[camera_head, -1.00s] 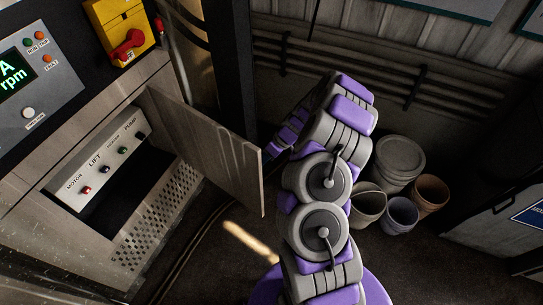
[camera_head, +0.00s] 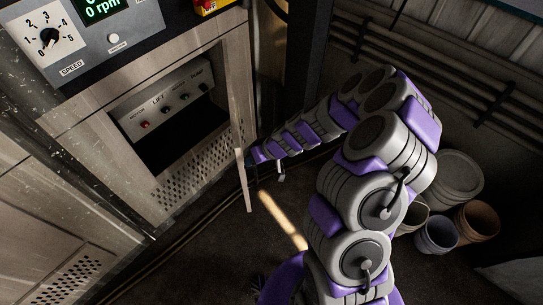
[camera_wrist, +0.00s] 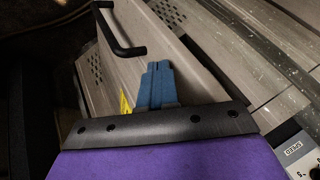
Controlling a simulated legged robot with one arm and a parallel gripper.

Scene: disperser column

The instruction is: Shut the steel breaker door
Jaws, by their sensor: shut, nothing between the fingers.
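The steel breaker door (camera_head: 245,182) stands open, seen nearly edge-on in the head view, jutting out from the cabinet front. In the wrist view its broad face (camera_wrist: 190,68) fills the middle, with a black bar handle (camera_wrist: 122,48) at upper left. My gripper (camera_head: 255,156) is at the door's right side in the head view, close to its outer face. In the wrist view its blue fingers (camera_wrist: 157,72) are shut with nothing between them, in front of the door face, right of the handle. I cannot tell whether they touch it.
The breaker recess (camera_head: 180,125) left of the door is uncovered, showing a row of switches (camera_head: 165,110). A speed dial (camera_head: 48,38) sits on the panel above. Buckets (camera_head: 437,233) stand at the right. The floor (camera_head: 205,262) in front of the cabinet is clear.

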